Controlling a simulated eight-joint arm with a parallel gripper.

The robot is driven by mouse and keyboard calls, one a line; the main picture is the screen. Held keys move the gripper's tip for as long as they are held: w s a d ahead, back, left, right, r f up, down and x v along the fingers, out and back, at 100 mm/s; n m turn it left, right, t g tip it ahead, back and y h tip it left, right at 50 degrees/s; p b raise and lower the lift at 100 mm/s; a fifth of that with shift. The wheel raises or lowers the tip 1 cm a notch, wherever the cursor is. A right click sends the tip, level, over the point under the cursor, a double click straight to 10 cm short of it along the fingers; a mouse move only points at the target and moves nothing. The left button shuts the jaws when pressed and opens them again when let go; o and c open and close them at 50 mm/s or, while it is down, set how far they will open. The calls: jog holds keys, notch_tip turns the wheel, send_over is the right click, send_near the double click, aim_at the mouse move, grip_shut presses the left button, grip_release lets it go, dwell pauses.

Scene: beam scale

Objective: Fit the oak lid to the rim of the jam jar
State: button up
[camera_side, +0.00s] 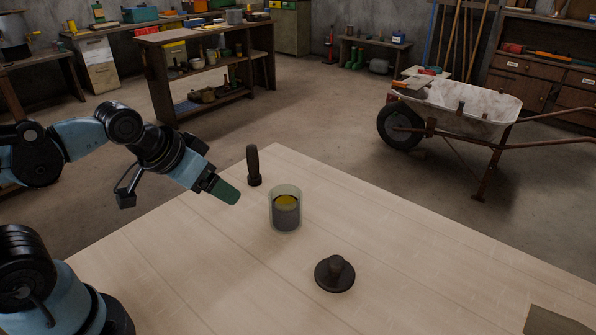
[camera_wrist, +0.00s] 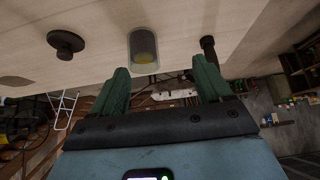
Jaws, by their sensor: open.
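The jam jar (camera_side: 285,213) is a clear glass cylinder with dark and yellow contents, upright and open-topped on the table. It also shows in the wrist view (camera_wrist: 143,48). The lid (camera_side: 335,273) is a dark round disc with a knob on top, lying on the table to the right of and nearer than the jar. It also shows in the wrist view (camera_wrist: 66,44). My gripper (camera_side: 229,193) is in the air to the left of the jar, apart from it. In the wrist view its two green fingers (camera_wrist: 163,74) stand wide apart with nothing between them.
A dark upright handled tool (camera_side: 253,165) stands on the table behind and left of the jar. A dark flat piece (camera_side: 556,322) lies at the table's right front. The pale wooden table (camera_side: 420,240) is otherwise clear. A wheelbarrow (camera_side: 455,105) stands on the floor beyond.

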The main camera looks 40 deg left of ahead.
jog(key=o, duration=0.3)
jog(key=shift+o, duration=0.2)
jog(key=n+g, duration=0.3)
jog(key=g, duration=0.4)
send_near(337, 259)
jog(key=shift+s, duration=0.2)
notch_tip(337, 259, down, 6)
jog(key=shift+a+f, duration=0.1)
jog(key=shift+w+f, duration=0.1)
jog(key=shift+f, duration=1.25)
jog(key=shift+w+f, duration=0.15)
jog(key=shift+f, duration=1.2)
